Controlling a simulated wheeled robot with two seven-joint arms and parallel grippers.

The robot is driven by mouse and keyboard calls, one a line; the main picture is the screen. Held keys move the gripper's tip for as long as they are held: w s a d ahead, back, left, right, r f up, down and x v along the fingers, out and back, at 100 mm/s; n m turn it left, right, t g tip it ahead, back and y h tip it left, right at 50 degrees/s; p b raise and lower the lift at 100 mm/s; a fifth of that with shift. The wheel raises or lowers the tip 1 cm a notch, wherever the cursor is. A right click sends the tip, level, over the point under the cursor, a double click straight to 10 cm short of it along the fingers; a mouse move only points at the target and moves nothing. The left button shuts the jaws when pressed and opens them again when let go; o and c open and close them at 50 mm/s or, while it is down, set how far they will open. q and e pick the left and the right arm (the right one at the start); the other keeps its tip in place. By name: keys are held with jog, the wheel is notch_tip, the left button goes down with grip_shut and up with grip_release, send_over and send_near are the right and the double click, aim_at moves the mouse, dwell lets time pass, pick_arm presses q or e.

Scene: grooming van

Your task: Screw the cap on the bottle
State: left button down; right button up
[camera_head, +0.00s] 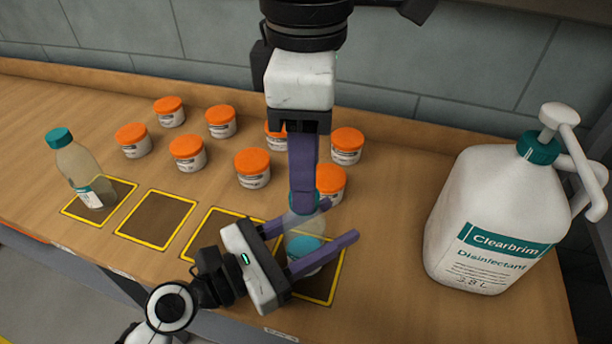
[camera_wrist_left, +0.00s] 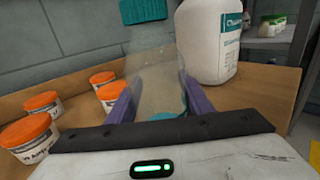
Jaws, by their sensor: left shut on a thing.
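A clear bottle (camera_head: 299,229) with a teal label stands over the rightmost yellow-edged square, between the purple fingers of my left gripper (camera_head: 341,220), which is shut on its body. A teal cap (camera_head: 297,201) is at the bottle's top, partly hidden by my right gripper (camera_head: 303,205). My right gripper points straight down at the cap. Its fingers are seen edge-on, so their opening is unclear. In the left wrist view the bottle body (camera_wrist_left: 152,80) is between the fingers, with the teal cap (camera_wrist_left: 143,10) above it. Whether the cap is tight cannot be seen.
Another teal-capped bottle (camera_head: 75,165) stands on the leftmost square. Several orange-lidded jars (camera_head: 187,153) stand behind the squares. A large white disinfectant jug (camera_head: 490,215) with a pump stands at right. The second square (camera_head: 156,219) is empty. A wall closes off the back.

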jog(key=shift+r, duration=0.85)
jog(key=shift+c, duration=0.4)
